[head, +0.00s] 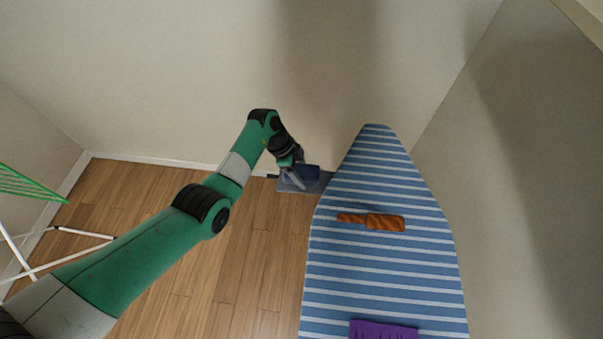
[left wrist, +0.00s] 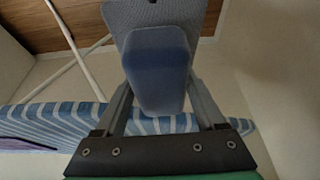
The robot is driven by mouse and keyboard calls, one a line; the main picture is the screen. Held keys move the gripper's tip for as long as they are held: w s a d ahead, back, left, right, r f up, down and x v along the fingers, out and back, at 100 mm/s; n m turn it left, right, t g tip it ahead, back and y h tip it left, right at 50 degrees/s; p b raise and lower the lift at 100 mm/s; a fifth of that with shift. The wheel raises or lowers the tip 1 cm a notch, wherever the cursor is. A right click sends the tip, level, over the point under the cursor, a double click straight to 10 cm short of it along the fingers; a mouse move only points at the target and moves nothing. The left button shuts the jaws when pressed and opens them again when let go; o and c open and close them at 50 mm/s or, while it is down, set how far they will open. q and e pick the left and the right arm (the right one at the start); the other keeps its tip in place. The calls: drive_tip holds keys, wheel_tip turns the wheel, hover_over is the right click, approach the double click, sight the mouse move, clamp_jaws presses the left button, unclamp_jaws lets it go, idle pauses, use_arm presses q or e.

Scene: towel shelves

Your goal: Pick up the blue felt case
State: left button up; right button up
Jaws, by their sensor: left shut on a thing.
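The blue felt case (head: 311,173) is a small dark blue block at the left edge of the ironing board, near its narrow end. My left gripper (head: 298,177) is shut on it. In the left wrist view the case (left wrist: 158,75) sits between the two grey fingers, one on each side. The case overlaps a grey-blue flat plate (head: 290,187) in both views; I cannot tell whether they touch. The gripper partly hides the case in the head view. My right gripper is not in view.
The blue-and-white striped ironing board (head: 380,275) carries a brown wooden brush-like object (head: 384,222) and a purple cloth (head: 382,330). A green-and-white drying rack (head: 30,184) stands at the left. Pale walls are behind and at right. Wooden floor (head: 235,270) is open left of the board.

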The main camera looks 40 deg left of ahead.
sight(304, 170)
use_arm(q)
wheel_tip(304, 170, up, 3)
drive_tip(key=shift+r+p, duration=0.2)
drive_tip(key=shift+p, duration=0.85)
drive_tip(key=s+r+p, duration=0.1)
drive_tip(key=s+d+r+p, duration=0.1)
drive_tip(key=r, duration=0.1)
drive_tip(key=shift+r+p, duration=0.2)
drive_tip(key=shift+p, duration=0.2)
drive_tip(key=s+d+r+p, duration=0.2)
drive_tip(key=s+r+p, duration=0.1)
drive_tip(key=s, duration=0.2)
drive_tip(key=s+d+r+p, duration=0.2)
drive_tip(key=s+r+p, duration=0.1)
drive_tip(key=s, duration=0.3)
drive_tip(key=shift+d+p, duration=0.25)
drive_tip(key=shift+p, duration=0.5)
